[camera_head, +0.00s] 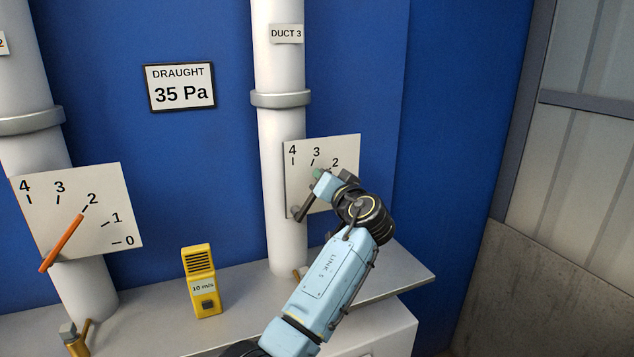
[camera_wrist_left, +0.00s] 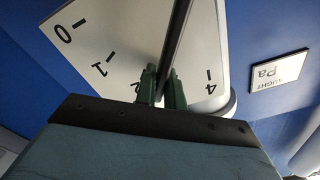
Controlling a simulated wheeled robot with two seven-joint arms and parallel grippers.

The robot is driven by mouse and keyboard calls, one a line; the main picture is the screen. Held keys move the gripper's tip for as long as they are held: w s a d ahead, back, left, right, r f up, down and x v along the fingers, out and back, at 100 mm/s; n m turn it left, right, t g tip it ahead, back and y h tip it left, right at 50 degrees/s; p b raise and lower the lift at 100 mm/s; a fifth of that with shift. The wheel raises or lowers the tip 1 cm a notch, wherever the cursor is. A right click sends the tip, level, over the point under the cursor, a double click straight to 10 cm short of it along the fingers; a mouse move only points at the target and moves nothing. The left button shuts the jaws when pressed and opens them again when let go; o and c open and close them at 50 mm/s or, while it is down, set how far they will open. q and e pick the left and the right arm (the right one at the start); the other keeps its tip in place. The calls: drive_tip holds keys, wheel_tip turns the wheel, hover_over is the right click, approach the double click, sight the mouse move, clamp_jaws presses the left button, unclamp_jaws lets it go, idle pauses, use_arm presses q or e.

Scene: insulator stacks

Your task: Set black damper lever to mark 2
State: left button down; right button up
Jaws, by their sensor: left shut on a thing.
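The black damper lever (camera_head: 307,201) sits on the white scale plate (camera_head: 346,150) of the DUCT 3 pipe, its pivot at the plate's lower left. My left gripper (camera_head: 319,177) is at the lever's upper part, shut on it. In the left wrist view the dark lever (camera_wrist_left: 178,38) passes between the green fingers of my left gripper (camera_wrist_left: 163,76). The lever seems to point between marks 3 and 2; my gripper hides its tip, so the exact reading is unclear. Marks 1 and 0 are hidden behind my arm in the head view. My right gripper is out of view.
A second plate (camera_head: 112,185) at left has an orange lever (camera_head: 62,242) pointing at 2. A draught display (camera_head: 180,88) on the blue wall reads 35 Pa.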

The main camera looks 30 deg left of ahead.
use_arm(q)
drive_tip(key=shift+w+d+f+m+b, duration=0.15)
drive_tip(key=shift+w+d+f+m, duration=0.1)
drive_tip(key=shift+f+m, duration=0.15)
drive_tip(key=shift+w+d+f+m+b, duration=0.15)
drive_tip(key=shift+w+d+f+m, duration=0.1)
drive_tip(key=shift+m, duration=0.25)
drive_tip(key=c, duration=1.5)
unclamp_jaws()
drive_tip(key=b+v, duration=0.3)
drive_tip(key=v, duration=1)
drive_tip(key=shift+s+d, duration=0.1)
drive_tip(key=shift+d, duration=0.05)
